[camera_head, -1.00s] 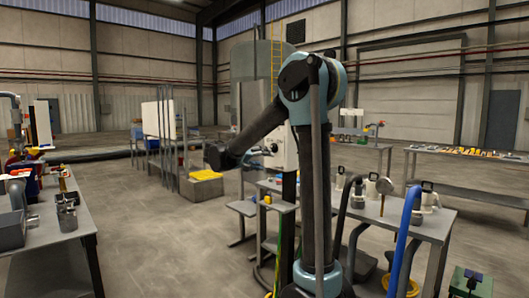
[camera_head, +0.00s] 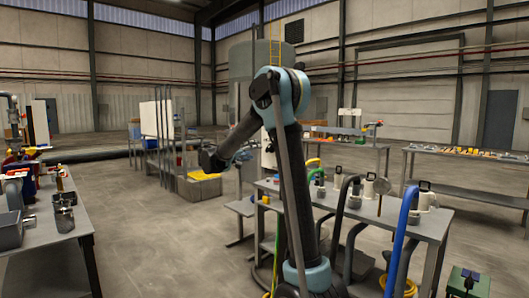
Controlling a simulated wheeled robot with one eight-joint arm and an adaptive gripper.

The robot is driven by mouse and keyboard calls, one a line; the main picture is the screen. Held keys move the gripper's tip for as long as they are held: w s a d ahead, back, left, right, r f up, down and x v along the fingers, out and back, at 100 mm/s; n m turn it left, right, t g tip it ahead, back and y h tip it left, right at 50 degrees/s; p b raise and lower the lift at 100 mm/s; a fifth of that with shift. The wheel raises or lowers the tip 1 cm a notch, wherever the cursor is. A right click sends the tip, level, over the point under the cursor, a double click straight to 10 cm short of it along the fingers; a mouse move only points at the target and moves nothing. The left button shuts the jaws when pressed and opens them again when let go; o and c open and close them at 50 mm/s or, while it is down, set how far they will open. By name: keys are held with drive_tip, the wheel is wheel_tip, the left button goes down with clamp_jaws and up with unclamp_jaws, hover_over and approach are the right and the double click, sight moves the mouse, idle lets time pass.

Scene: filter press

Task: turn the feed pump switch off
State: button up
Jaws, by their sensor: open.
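My arm stands in the middle of the head view and reaches left and away. My gripper (camera_head: 243,155) is small and partly hidden beyond the wrist; it is open, with nothing seen in it. A white panel or cabinet (camera_head: 268,157) shows just right of the gripper, mostly covered by my arm. I cannot make out the feed pump switch or its position. I cannot tell how far the gripper is from the panel or whether they touch.
A workbench (camera_head: 430,230) with jugs and hoses stands at the right. Another bench (camera_head: 80,215) with metal containers stands at the left. The floor between the left bench and my arm is clear.

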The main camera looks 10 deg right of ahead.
drive_tip(key=x, duration=0.9)
drive_tip(key=shift+d, duration=0.3)
drive_tip(key=shift+w, duration=0.1)
drive_tip(key=c, duration=1.1)
drive_tip(key=shift+o, duration=0.2)
drive_tip(key=shift+a, duration=0.1)
